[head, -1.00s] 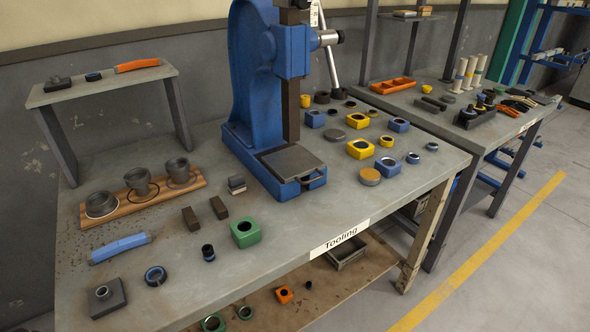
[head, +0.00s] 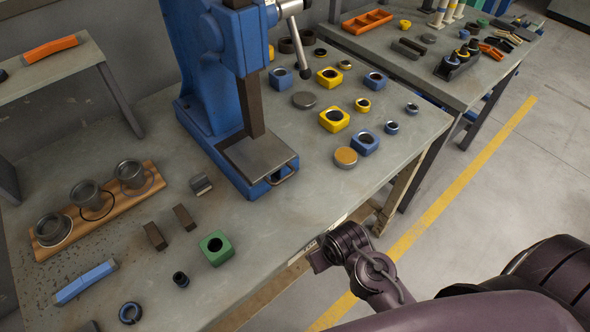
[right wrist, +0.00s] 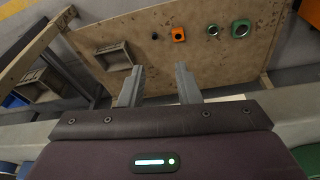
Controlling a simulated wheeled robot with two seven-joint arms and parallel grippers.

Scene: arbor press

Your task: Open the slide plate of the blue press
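The blue press (head: 200,75) stands on the workbench at upper left of the head view. Its grey slide plate (head: 258,157) lies on the blue base below the dark ram. A small handle (head: 281,176) sticks out at the plate's front right corner. My right gripper (head: 318,262) is in front of the bench's front edge, apart from the handle and nearer the camera. In the right wrist view its two fingers (right wrist: 158,84) are spread with nothing between them. My left gripper is not in view.
Yellow and blue blocks (head: 334,119) stand right of the press. A green block (head: 216,247) and dark bars (head: 155,236) lie in front. The wrist view shows a lower shelf (right wrist: 170,50) with a grey bin (right wrist: 112,58). Open floor (head: 480,190) lies right.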

